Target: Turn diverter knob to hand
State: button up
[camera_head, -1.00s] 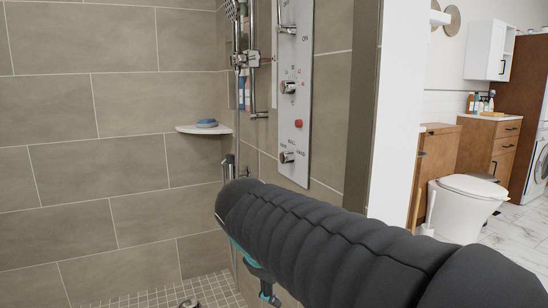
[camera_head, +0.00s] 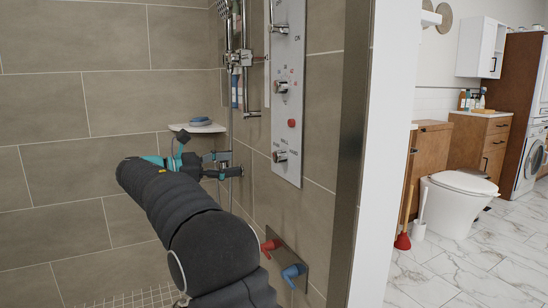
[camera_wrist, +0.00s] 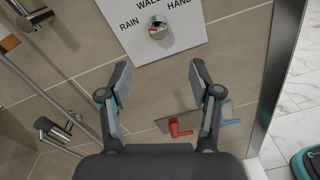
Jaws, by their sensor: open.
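The diverter knob (camera_head: 280,156) is a chrome knob low on the silver shower panel (camera_head: 287,60). In the wrist view the diverter knob (camera_wrist: 158,28) is near the top, with RAIN at its left, WALL above and HAND at its right. I cannot tell clearly which label it points to. My gripper (camera_wrist: 160,72) is open and empty, its two fingers spread below the knob in the wrist view and apart from it. In the head view my gripper (camera_head: 226,164) is left of the panel's lower end, partly hidden by my arm.
Red and blue lever taps (camera_head: 270,247) (camera_head: 292,272) sit on a plate below the panel. A hand shower rail (camera_head: 236,60) and a corner shelf (camera_head: 198,128) are left of the panel. The shower wall edge (camera_head: 350,150) stands right, with a toilet (camera_head: 458,200) beyond.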

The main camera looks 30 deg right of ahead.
aim_at(275, 157)
jog(key=d, duration=1.3)
jog(key=shift+w+d+r, duration=0.1)
jog(key=shift+d, duration=0.2)
jog(key=c, duration=1.2)
jog(key=shift+o, duration=0.2)
